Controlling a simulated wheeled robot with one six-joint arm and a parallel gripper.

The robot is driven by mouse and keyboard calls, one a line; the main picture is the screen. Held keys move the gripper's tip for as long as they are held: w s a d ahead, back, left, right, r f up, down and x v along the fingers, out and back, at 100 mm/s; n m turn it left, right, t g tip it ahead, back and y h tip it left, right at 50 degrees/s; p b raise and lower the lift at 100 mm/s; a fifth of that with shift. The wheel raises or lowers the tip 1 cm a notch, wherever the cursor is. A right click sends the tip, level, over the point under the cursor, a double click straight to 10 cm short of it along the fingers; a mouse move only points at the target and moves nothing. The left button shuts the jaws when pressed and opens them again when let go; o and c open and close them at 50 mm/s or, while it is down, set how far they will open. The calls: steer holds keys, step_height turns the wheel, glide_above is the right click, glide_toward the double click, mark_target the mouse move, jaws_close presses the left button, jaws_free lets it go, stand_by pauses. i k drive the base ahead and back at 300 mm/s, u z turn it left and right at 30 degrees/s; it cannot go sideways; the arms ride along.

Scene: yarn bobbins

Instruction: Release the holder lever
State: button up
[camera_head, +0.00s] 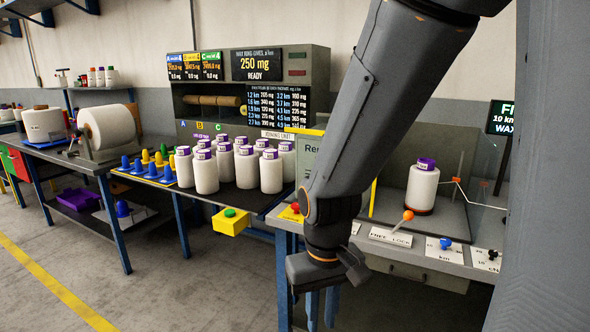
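The lever with an orange ball knob (408,215) stands on the right workbench, behind a white plate (391,237) marked FREE and LOCK. It leans up and to the right. A white yarn bobbin with a purple top (422,190) stands upright on a dark round base behind the lever. My gripper (322,303) hangs to the left of the lever, in front of the bench edge, and is apart from it.
A red button (295,208) and a blue knob (445,243) sit on the bench's front strip. White bobbins (246,167) crowd the table at the left. A green button on a yellow box (231,220) juts from it. My arm hides part of the bench. Floor is clear at lower left.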

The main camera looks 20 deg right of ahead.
mark_target(408, 215)
steer(key=z, duration=0.45)
steer(key=k, duration=1.35)
steer(key=z, duration=0.5)
steer(key=i, duration=0.75)
steer(key=u, duration=0.05)
